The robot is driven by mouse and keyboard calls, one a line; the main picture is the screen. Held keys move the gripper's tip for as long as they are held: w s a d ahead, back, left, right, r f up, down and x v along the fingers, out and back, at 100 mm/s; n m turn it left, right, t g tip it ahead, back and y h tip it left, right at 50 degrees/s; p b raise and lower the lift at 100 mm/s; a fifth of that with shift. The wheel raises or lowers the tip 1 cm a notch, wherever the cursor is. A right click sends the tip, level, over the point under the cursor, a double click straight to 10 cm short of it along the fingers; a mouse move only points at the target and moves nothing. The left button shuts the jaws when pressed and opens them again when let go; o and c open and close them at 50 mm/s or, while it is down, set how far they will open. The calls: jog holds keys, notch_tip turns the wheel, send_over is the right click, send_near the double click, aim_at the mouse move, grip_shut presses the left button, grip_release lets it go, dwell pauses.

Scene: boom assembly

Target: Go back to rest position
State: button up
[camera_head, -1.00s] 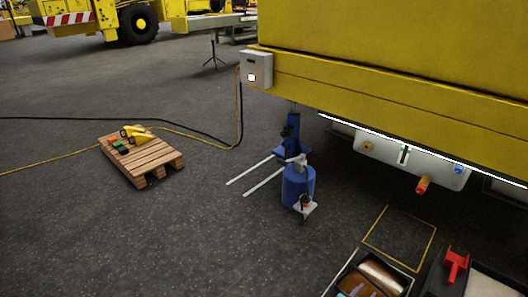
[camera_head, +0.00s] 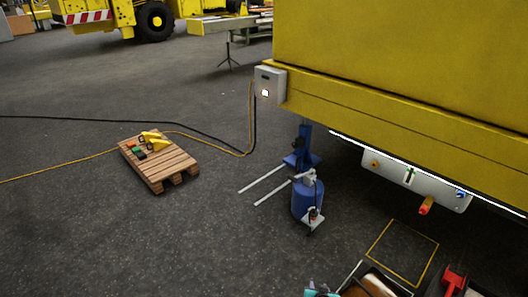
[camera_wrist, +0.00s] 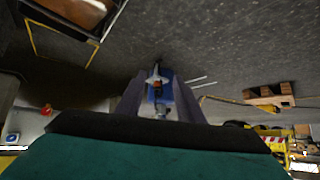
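My gripper (camera_wrist: 160,100) shows in the wrist view as two grey fingers standing apart with nothing between them. Beyond the gap is the floor and a blue wheeled unit (camera_wrist: 158,86). A dark bar and a teal surface fill the bottom of that view. In the head view, my gripper cannot be made out.
A blue stacker (camera_head: 302,150) with two pale forks stands beside a blue drum (camera_head: 307,200) under the yellow boom (camera_head: 400,115). A wooden pallet (camera_head: 165,170) bears small yellow parts. A yellow floor outline (camera_head: 402,252) and open bins lie lower right. Cables cross the floor.

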jog(key=s+a+r+n+g+y+p, duration=0.1)
jog(key=s+a+n+g+y+p, duration=0.2)
jog(key=s+a+g+p, duration=0.4)
jog(key=s+d+r+g+h+b, duration=0.1)
jog(key=s+g, duration=0.6)
jog(key=s, duration=1.4)
jog(key=shift+d+r+g+h, duration=0.3)
jog(key=shift+d+r+g, duration=0.1)
jog(key=shift+d+r, duration=0.15)
jog(key=shift+a, duration=0.1)
